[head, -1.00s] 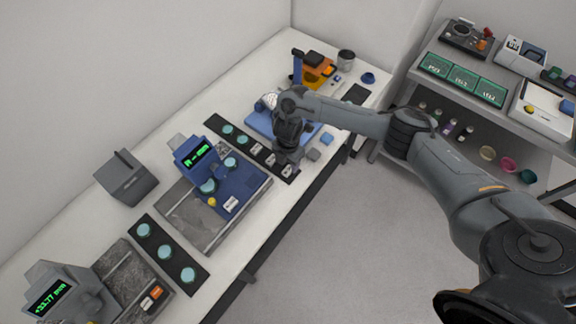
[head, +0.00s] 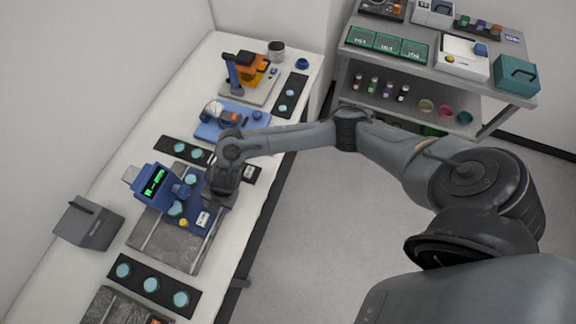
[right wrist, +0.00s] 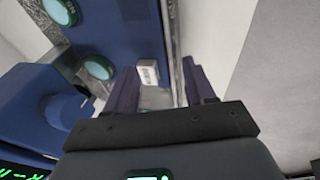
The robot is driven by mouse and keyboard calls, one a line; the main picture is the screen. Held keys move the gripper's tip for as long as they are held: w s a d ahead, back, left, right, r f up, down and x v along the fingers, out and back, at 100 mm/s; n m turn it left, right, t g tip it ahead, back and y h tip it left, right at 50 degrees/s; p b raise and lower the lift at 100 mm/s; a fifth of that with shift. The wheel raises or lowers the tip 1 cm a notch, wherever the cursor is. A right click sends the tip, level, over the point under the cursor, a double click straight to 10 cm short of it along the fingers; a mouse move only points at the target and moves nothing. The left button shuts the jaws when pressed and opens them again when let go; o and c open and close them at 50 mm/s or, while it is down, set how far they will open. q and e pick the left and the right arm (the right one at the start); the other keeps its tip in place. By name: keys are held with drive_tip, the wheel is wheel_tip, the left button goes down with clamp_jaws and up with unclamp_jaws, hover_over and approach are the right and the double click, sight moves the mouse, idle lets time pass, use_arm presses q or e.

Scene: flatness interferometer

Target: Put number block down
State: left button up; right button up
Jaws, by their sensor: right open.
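My right gripper (head: 222,192) is over the front right part of the blue measuring stage (head: 212,212) of the instrument with the green display. In the right wrist view its two fingers (right wrist: 160,75) stand apart, so it is open. A small white number block (head: 203,218) with dark marks lies on the blue stage. It also shows in the right wrist view (right wrist: 147,72), by the fingertips near the stage edge. I cannot tell if a finger touches it. Another white block (head: 250,172) lies on the black strip behind the gripper. My left gripper is not in view.
Pale blue discs sit on the stage and in a black strip (head: 152,285) in front. A grey box (head: 88,222) stands left of the instrument. Its display head (head: 155,184) rises beside my gripper. A shelf (head: 440,72) stands right, across open floor.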

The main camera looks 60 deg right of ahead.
drive_tip(key=s+a+r+m+t+y, duration=0.1)
drive_tip(key=s+a+r+m+t, duration=0.15)
drive_tip(key=a, duration=0.25)
drive_tip(key=s+a+r+m+t, duration=0.1)
drive_tip(key=s+a+r+m, duration=0.2)
drive_tip(key=a+m, duration=0.15)
drive_tip(key=s+d+r+m+g+h, duration=0.2)
drive_tip(key=s+d+m+h, duration=0.1)
drive_tip(key=s+d+m, duration=0.8)
drive_tip(key=s+d, duration=0.4)
drive_tip(key=d, duration=0.2)
drive_tip(key=shift+s+m+g+h, duration=0.3)
drive_tip(key=shift+s+m+g, duration=0.05)
drive_tip(key=shift+s+m, duration=0.05)
